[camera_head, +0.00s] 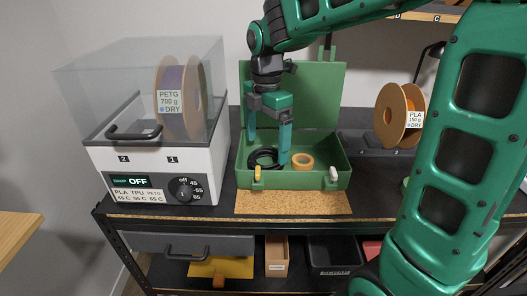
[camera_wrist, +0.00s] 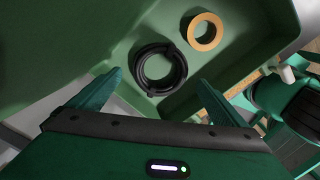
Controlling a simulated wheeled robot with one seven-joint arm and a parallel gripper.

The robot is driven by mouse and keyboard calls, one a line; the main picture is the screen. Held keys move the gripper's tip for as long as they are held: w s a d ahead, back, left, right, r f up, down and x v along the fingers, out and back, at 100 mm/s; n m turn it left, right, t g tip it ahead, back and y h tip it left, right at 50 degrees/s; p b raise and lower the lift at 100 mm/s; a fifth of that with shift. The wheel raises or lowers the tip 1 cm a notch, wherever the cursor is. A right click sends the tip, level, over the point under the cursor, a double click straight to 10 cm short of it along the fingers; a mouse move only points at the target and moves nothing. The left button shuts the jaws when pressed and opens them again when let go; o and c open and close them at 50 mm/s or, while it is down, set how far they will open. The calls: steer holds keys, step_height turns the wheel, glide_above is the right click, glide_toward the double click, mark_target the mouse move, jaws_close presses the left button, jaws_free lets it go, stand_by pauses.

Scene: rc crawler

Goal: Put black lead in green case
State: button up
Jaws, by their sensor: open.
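The green case (camera_head: 322,176) stands open on the bench, its lid (camera_head: 318,100) upright at the back. The black lead (camera_head: 263,152) is a coil lying inside the case on the left; it also shows in the wrist view (camera_wrist: 142,82). My gripper (camera_head: 267,148) is over the left part of the case, fingers pointing down and spread apart. In the wrist view my gripper (camera_wrist: 160,100) has nothing between its fingers, and the coil lies beyond them on the case floor, apart from them. The right finger hides part of the case in the head view.
A tan tape ring (camera_head: 303,157) lies in the case right of the coil. A cork mat (camera_head: 290,202) is under the case front. A filament dryer (camera_head: 155,160) stands on the left, and an orange spool (camera_head: 392,115) on the right.

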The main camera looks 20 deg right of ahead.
step_height(320, 180, up, 8)
stand_by(0.4)
stand_by(0.3)
